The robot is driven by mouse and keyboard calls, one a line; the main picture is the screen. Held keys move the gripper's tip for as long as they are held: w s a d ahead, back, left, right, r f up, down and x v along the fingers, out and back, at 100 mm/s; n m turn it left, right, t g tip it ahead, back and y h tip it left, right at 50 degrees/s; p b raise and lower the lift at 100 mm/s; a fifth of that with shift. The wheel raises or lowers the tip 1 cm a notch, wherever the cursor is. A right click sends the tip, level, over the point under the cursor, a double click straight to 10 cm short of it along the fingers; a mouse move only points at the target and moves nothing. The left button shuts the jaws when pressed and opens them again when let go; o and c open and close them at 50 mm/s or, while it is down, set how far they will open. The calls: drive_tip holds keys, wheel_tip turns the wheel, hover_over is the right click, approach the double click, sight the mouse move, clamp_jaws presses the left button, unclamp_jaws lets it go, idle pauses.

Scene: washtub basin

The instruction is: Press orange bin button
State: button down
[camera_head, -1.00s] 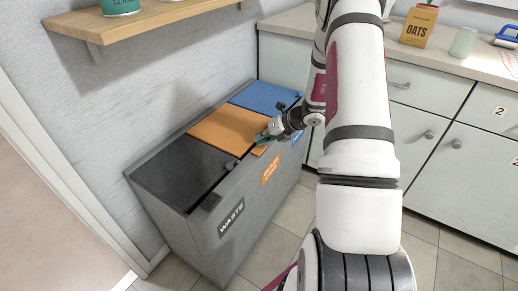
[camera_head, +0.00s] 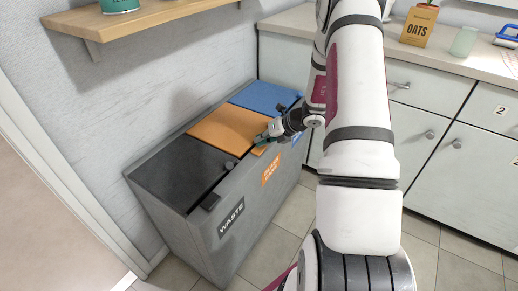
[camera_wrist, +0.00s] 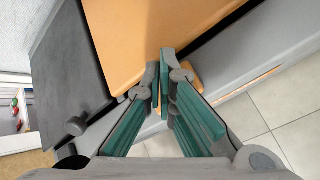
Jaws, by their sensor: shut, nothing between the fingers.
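The orange bin lid (camera_head: 225,128) is the middle of three lids on the grey bin cabinet, and it lies closed. It also fills the upper middle of the wrist view (camera_wrist: 140,38). The small orange button (camera_head: 258,151) sits on the cabinet's front rim at the lid's front edge. In the wrist view the button (camera_wrist: 189,71) shows only in part behind my right finger. My gripper (camera_head: 261,139) is shut and empty, its green-padded fingertips (camera_wrist: 165,58) together right at the button and lid edge. I cannot tell whether they touch the button.
A black lid (camera_head: 183,170) with a black button (camera_head: 210,201) lies on the near side, a blue lid (camera_head: 264,97) on the far side. A wooden shelf (camera_head: 150,27) juts from the wall above. White drawers (camera_head: 440,120) stand behind my arm.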

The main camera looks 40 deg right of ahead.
drive_tip(key=shift+f+b, duration=0.4)
drive_tip(key=shift+f, duration=0.15)
idle(0.4)
drive_tip(key=shift+r, duration=0.15)
idle(0.3)
drive_tip(key=shift+r+p, duration=0.75)
drive_tip(key=shift+r, duration=0.1)
drive_tip(key=shift+r, duration=0.1)
wheel_tip(320, 180, up, 5)
drive_tip(key=p, duration=0.4)
idle(0.6)
